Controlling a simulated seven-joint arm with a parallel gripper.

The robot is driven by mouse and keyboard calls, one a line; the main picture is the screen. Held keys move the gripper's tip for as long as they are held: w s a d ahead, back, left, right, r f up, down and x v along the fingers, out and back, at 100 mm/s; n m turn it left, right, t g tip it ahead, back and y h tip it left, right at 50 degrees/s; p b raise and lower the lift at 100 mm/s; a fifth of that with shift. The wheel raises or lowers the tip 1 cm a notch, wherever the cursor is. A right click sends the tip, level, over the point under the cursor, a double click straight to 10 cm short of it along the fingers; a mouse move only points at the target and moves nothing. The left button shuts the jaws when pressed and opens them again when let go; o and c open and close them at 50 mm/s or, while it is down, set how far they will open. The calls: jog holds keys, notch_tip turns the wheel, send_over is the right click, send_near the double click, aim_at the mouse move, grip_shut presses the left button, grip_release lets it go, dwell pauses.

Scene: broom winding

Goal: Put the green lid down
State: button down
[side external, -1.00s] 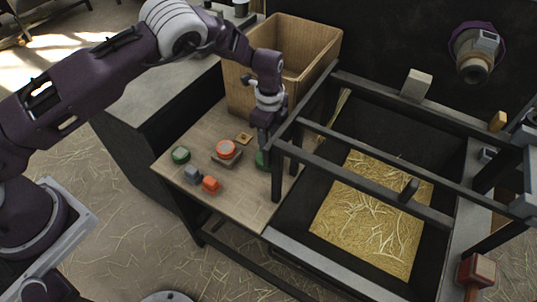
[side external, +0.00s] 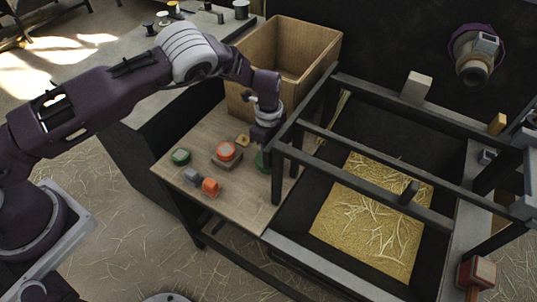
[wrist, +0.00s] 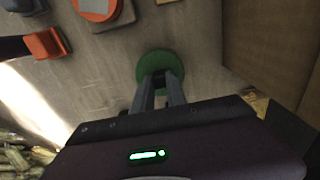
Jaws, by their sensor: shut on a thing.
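A round green lid (side external: 262,161) is at the right part of the wooden bench, partly hidden by my gripper and the dark frame. In the wrist view the green lid (wrist: 155,60) shows as a disc just beyond my fingertips. My gripper (wrist: 161,80) points down and is shut on the lid at its middle; the grip point itself is partly hidden. In the side view my gripper (side external: 264,147) is low over the bench. The lid looks very close to the wood; I cannot tell whether it touches.
An orange-red disc on a base (side external: 226,152), a grey block (side external: 193,176) and an orange block (side external: 211,187) are nearby. A tall wooden box (side external: 245,100) stands behind. A dark frame (side external: 277,175) rises close right.

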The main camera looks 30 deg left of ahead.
notch_tip(320, 180, up, 9)
jog(key=s, duration=1.2)
jog(key=f, duration=0.7)
jog(key=s+f, duration=0.1)
jog(key=f, duration=0.2)
jog(key=shift+f, duration=0.4)
jog(key=shift+f, duration=0.1)
jog(key=c, duration=1.3)
grip_release()
jog(key=shift+c, duration=0.2)
notch_tip(320, 180, up, 12)
jog(key=shift+r, duration=0.2)
